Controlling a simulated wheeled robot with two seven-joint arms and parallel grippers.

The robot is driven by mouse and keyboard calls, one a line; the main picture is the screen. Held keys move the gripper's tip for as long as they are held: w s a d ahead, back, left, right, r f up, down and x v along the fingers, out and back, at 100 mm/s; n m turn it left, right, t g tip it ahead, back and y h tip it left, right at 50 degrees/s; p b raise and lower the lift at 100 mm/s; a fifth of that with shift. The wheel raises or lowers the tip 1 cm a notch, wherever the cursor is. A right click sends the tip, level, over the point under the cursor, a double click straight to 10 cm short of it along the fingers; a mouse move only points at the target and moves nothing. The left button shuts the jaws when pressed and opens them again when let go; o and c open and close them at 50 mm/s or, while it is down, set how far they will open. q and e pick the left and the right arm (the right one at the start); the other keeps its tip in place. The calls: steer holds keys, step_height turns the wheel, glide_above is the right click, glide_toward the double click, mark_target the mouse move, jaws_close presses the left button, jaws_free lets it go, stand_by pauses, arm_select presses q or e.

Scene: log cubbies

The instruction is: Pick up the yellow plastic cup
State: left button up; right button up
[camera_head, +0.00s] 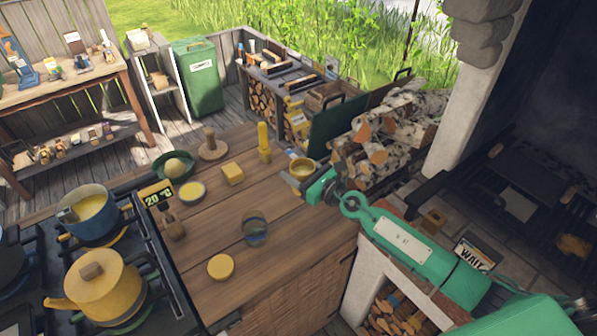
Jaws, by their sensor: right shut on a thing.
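The yellow plastic cup (302,166) is at the far right edge of the wooden counter, with its open top facing up. My right arm comes in from the right in green, and my right gripper (299,178) is shut on the cup. The gripper's jaws partly hide the cup's lower part, so I cannot tell whether its base touches the counter. My left gripper is not in view.
The wooden counter (213,262) also bears a yellow block (232,173), a yellow upright cylinder (264,142), a glass-like round object (255,228) and a yellow disc (220,267). A stove with a yellow kettle (95,287) stands left. Stacked logs (385,138) lie behind my gripper.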

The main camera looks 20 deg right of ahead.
step_height(320, 180, up, 6)
steer(key=p, duration=0.5)
steer(key=shift+r, duration=0.25)
steer(key=shift+a+r, duration=0.1)
steer(key=shift+r, duration=0.8)
steer(key=o, duration=0.4)
steer(key=c, duration=0.4)
